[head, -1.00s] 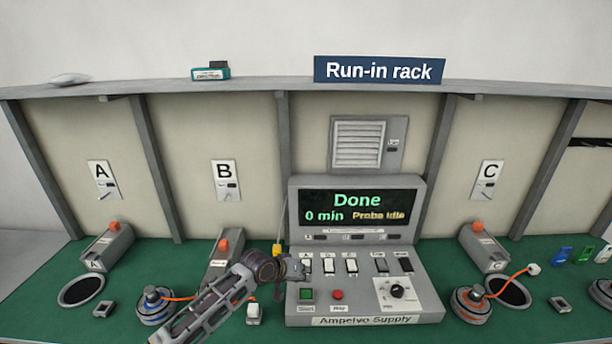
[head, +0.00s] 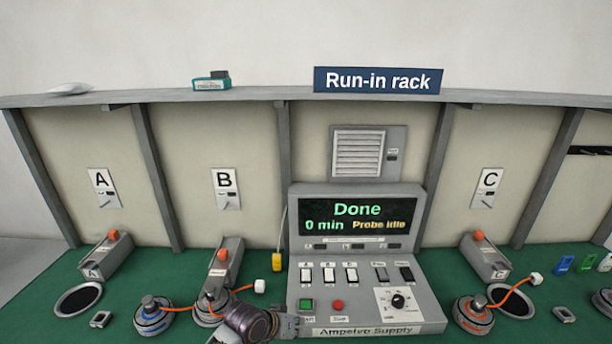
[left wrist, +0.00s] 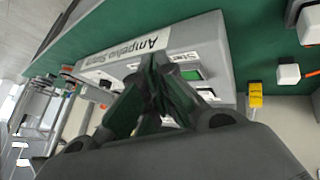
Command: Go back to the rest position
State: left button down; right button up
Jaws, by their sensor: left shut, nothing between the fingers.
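My left gripper (head: 287,326) is at the bottom of the head view, just in front of the lower left corner of the supply console (head: 432,311). In the left wrist view its fingers (left wrist: 152,92) are together with nothing between them, and the console's front label and green Start button (left wrist: 191,75) show beyond them. The console screen (head: 358,217) reads "Done", "0 min" and "Probe idle". My right gripper is not in either view.
Hub motors stand on the green bench: one by bay A (head: 153,314), one by bay B (head: 207,311) beside my left arm, and one by bay C (head: 473,314). A yellow-bodied probe (head: 277,262) is left of the console. Orange leads end in white plugs (head: 260,286).

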pick_arm(q)
jog(key=shift+s+a+g+y, duration=0.9)
jog(key=shift+s+a+y, duration=1.9)
jog(key=shift+s+a, duration=7.15)
notch_tip(320, 180, down, 34)
jog(key=s+g+b, duration=0.1)
jog(key=s+b, duration=0.1)
jog(key=s, duration=0.1)
jog(key=s+a+f+b, duration=0.1)
jog(key=s+a+f, duration=0.1)
jog(key=s+f, duration=0.9)
jog(key=s+a+f+g+b, duration=0.1)
jog(key=s+a+f, duration=0.1)
jog(key=s+f, duration=0.9)
jog(key=shift+g, duration=0.3)
